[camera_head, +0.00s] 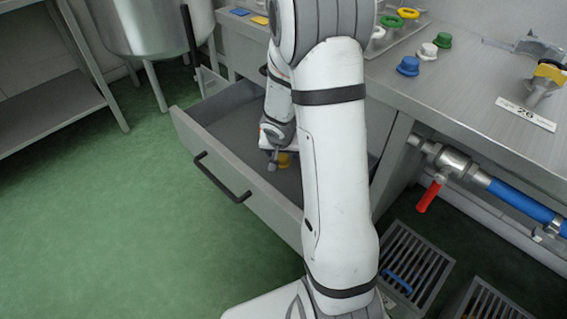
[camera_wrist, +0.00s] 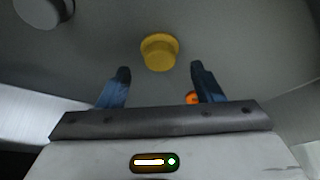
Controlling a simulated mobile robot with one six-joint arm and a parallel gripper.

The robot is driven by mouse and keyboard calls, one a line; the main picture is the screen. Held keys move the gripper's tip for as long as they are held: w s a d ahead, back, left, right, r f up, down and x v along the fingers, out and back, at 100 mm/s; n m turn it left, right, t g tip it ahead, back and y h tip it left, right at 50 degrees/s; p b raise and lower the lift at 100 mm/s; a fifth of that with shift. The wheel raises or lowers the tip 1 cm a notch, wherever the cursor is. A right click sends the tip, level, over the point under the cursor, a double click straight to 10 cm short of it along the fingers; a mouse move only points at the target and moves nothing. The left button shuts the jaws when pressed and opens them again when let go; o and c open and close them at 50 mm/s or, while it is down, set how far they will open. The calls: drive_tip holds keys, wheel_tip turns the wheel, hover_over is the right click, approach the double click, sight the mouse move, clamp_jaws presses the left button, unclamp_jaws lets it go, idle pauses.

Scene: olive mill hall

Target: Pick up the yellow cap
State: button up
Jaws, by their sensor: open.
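The yellow cap (camera_wrist: 160,52) lies on the grey floor of an open drawer (camera_head: 225,110). In the wrist view it sits just beyond my fingertips, centred between them. My arm hides the right part of the drawer in the head view.
An orange round thing (camera_wrist: 193,97) is partly behind the right finger, and a grey round thing (camera_wrist: 43,10) lies at the top left. The drawer walls stand close around. On the worktop (camera_head: 450,85) are a blue cap (camera_head: 408,66), a white cap (camera_head: 428,51) and a green cap (camera_head: 443,40).

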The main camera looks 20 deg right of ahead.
sight(282, 158)
drive_tip(key=b+x, duration=0.1)
drive_tip(key=x, duration=0.2)
drive_tip(key=shift+f, duration=0.2)
drive_tip(key=shift+a, duration=0.1)
drive_tip(key=c, duration=1.1)
